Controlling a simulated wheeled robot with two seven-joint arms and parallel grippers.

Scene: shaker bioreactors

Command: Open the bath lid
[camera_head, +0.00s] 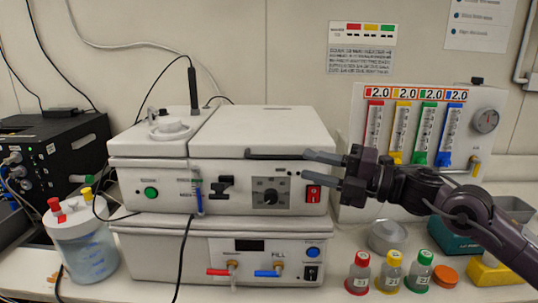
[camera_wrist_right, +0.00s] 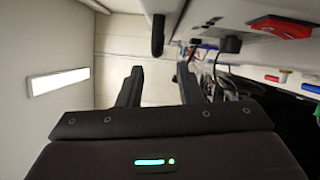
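The white bath lid (camera_head: 262,128) lies flat and closed on the bath unit (camera_head: 235,190) in the head view. Its dark bar handle (camera_head: 278,155) runs along the lid's front edge. My right gripper (camera_head: 322,170) comes in from the right, its fingers apart and pointing left, by the handle's right end. In the right wrist view the fingers (camera_wrist_right: 160,78) are open with nothing between them. A dark bar end, likely the handle (camera_wrist_right: 158,35), shows just beyond and above the gap. Whether a finger touches the handle I cannot tell. My left gripper is not in view.
The front panel has a dial (camera_head: 270,193) and a red switch (camera_head: 313,193) below the handle. A flowmeter panel (camera_head: 400,100) stands behind my right arm. Capped bottles (camera_head: 391,272) stand at the front right. A bottle of liquid (camera_head: 82,245) and a black box (camera_head: 58,155) are at left.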

